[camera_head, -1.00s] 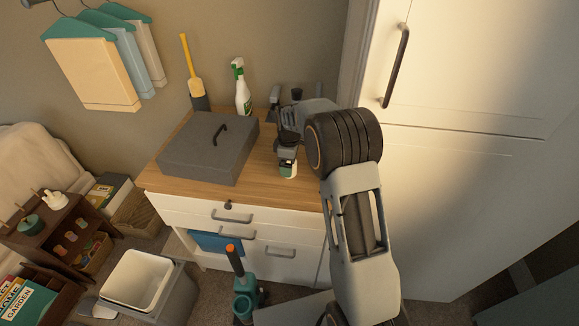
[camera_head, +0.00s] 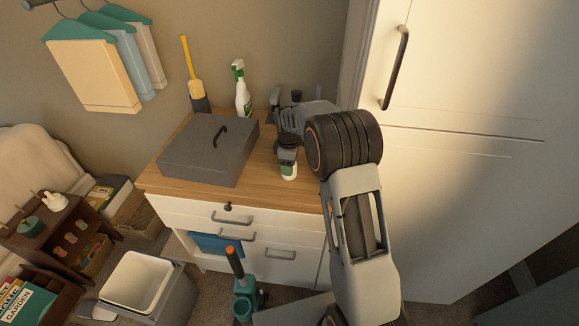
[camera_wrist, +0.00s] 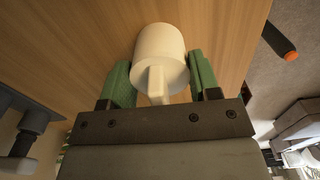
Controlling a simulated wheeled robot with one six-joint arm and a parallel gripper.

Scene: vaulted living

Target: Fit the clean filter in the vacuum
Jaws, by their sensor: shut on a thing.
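The clean filter, a cream-white cylinder (camera_wrist: 159,55) with a flat tab, sits between the two green fingers of my gripper (camera_wrist: 161,82) in the wrist view. My gripper is shut on it over the wooden worktop (camera_wrist: 80,60). I cannot tell whether the filter touches the wood. In the head view my gripper (camera_head: 289,172) points down at the worktop's front right, and its pale filter is small and partly hidden. The vacuum appears to be the teal upright thing (camera_head: 245,301) with an orange-tipped handle on the floor before the cabinet. Its filter opening is not clear.
A grey lidded box (camera_head: 205,153) fills the worktop's left. A spray bottle (camera_head: 242,92) and a yellow-handled brush (camera_head: 190,70) stand behind it. A white-lined bin (camera_head: 140,278) is on the floor left of the vacuum. A tall white cupboard (camera_head: 470,90) rises at the right.

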